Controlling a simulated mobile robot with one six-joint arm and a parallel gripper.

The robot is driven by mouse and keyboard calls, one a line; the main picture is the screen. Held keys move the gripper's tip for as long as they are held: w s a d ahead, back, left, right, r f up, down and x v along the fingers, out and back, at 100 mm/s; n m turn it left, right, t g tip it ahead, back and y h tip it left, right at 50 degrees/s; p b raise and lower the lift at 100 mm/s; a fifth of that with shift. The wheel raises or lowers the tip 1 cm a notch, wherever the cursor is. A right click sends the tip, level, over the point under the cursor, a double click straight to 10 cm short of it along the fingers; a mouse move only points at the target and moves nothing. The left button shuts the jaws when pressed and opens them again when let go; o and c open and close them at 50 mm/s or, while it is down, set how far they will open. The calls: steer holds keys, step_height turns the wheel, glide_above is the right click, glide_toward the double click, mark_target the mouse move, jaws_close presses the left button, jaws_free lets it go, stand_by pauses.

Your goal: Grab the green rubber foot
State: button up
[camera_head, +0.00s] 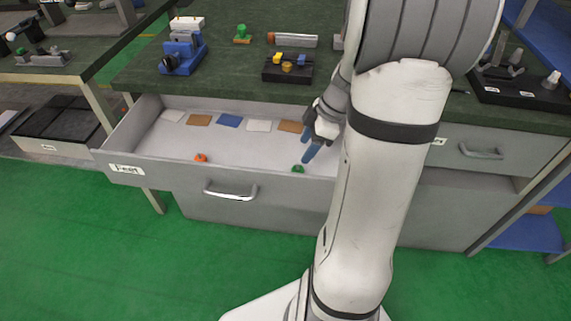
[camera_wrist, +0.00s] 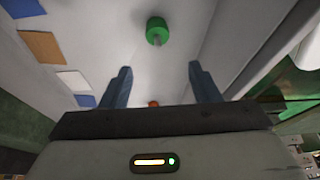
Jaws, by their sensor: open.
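The green rubber foot (camera_head: 298,169) lies in the open drawer (camera_head: 140,146) labelled "Feet", near its front wall. In the wrist view the green foot (camera_wrist: 157,30) shows as a round green piece with a short pale stem, beyond the fingertips and roughly between them in the picture. My gripper (camera_head: 310,150) hangs over the drawer, just above and right of the foot. Its two blue-grey fingers (camera_wrist: 160,75) are apart with nothing between them. An orange foot (camera_head: 201,158) lies further left in the drawer and shows small and partly hidden in the wrist view (camera_wrist: 153,103).
Coloured cards, including a blue one (camera_head: 229,121), lie along the drawer's back. The drawer's front wall with its handle (camera_head: 231,193) stands close to the green foot. The green worktop (camera_head: 225,85) above holds a blue vise (camera_head: 182,55) and a black block (camera_head: 287,70).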

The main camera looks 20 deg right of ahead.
mark_target(298, 169)
steer(key=shift+n, duration=0.4)
steer(key=x, duration=0.3)
steer(key=b+x, duration=0.1)
steer(key=x, duration=0.2)
steer(key=d+x, duration=0.1)
steer(key=x, duration=0.2)
steer(key=shift+s+f+b, duration=0.15)
steer(key=shift+f+b, duration=0.2)
steer(key=shift+c, duration=0.6)
steer(key=c, duration=0.9)
